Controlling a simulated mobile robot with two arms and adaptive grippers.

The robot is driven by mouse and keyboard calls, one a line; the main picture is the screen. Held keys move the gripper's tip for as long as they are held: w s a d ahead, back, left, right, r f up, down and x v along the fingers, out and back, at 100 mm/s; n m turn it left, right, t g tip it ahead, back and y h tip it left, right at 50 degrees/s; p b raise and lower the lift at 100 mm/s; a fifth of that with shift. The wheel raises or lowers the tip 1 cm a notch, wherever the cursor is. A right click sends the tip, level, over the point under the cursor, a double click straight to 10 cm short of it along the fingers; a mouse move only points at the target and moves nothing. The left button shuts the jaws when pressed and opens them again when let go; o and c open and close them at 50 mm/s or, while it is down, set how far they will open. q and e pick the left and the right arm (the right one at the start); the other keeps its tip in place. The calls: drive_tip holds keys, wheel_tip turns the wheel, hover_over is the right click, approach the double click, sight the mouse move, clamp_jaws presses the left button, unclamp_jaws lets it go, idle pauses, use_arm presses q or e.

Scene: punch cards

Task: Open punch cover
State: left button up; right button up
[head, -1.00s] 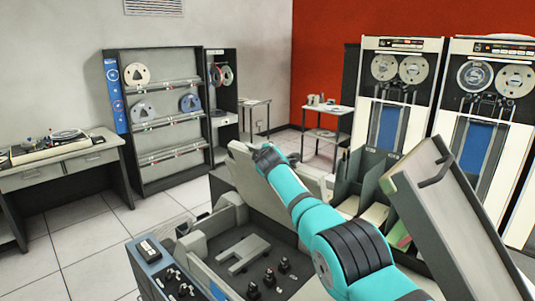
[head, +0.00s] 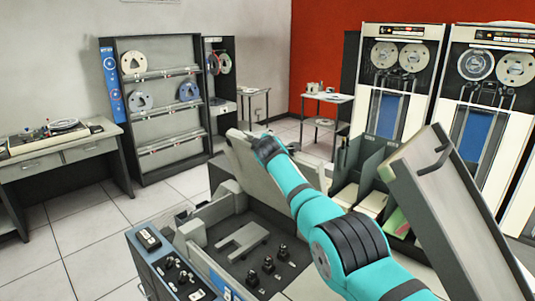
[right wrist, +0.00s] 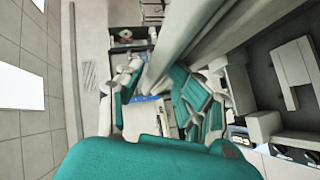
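The punch machine (head: 193,233) stands low in front of me, its top bay (head: 215,258) exposed. A light grey cover panel (head: 240,158) stands raised and tilted at the bay's far side. My teal right arm reaches in from the lower right. My right gripper (head: 262,143) is at the panel's upper part; the arm hides some of the panel. Contact and finger opening are unclear. A second large panel (head: 440,205) with a dark handle (head: 435,158) stands tilted up at right. The wrist view shows part of the bay (right wrist: 293,75). My left gripper is out of view.
A control box (head: 172,272) with black knobs is at the machine's near left corner. Card slots (head: 372,200) lie behind my arm. Tape cabinets (head: 395,90) stand at right rear, a reel rack (head: 160,105) at left rear. Tiled floor at left is clear.

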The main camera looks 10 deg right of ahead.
drive_tip(key=shift+s+a+f, duration=0.1)
drive_tip(key=shift+a+f, duration=0.05)
drive_tip(key=s+a, duration=0.1)
drive_tip(key=s, duration=1.1)
drive_tip(key=shift+s, duration=0.4)
